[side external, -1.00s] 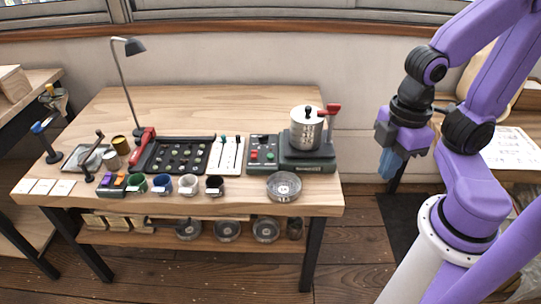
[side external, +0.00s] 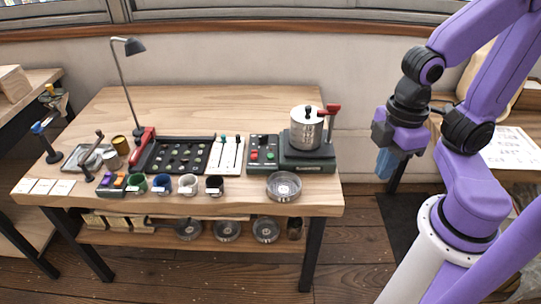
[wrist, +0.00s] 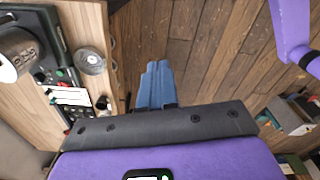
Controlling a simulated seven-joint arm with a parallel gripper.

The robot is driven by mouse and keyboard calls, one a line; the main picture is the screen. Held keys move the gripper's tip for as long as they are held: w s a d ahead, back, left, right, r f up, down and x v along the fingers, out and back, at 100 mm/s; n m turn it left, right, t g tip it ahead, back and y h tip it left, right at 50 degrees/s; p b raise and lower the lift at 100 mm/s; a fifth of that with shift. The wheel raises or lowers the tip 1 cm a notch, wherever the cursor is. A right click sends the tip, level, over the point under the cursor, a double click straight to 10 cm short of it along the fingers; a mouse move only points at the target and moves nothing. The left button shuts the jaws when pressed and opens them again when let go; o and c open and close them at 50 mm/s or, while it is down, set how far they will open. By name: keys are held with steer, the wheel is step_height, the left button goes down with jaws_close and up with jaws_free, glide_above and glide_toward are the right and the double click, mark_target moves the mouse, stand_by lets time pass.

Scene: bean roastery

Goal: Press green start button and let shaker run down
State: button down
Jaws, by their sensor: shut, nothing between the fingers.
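The shaker (side external: 305,150) is a dark green machine with a steel pot (side external: 306,128) on its right part, near the table's right end. Its control panel is at the left, with a green button (side external: 254,156) beside a red button (side external: 270,155). In the wrist view the panel and pot (wrist: 18,52) lie at the upper left. My gripper (side external: 385,176) hangs in the air to the right of the table, apart from the shaker. In the wrist view its blue fingers (wrist: 156,80) are together and empty, over the floor.
A round metal dish (side external: 284,187) sits on the table in front of the shaker. A black tray (side external: 180,155), a card with small tools (side external: 226,155) and several cups stand to the left. A lamp (side external: 128,90) rises behind. The table's back is clear.

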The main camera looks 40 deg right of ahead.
steer(key=w+a+f+t+y, duration=0.1)
steer(key=w+a+f+y, duration=0.15)
steer(key=w+a, duration=0.4)
steer(key=m+t+h, duration=0.4)
steer(key=t, duration=0.4)
glide_above(272, 157)
step_height(272, 157, down, 13)
steer(key=shift+r, duration=0.2)
steer(key=shift+y, duration=0.35)
steer(key=shift+f, duration=4.4)
steer(key=shift+f, duration=0.15)
steer(key=shift+f, duration=0.3)
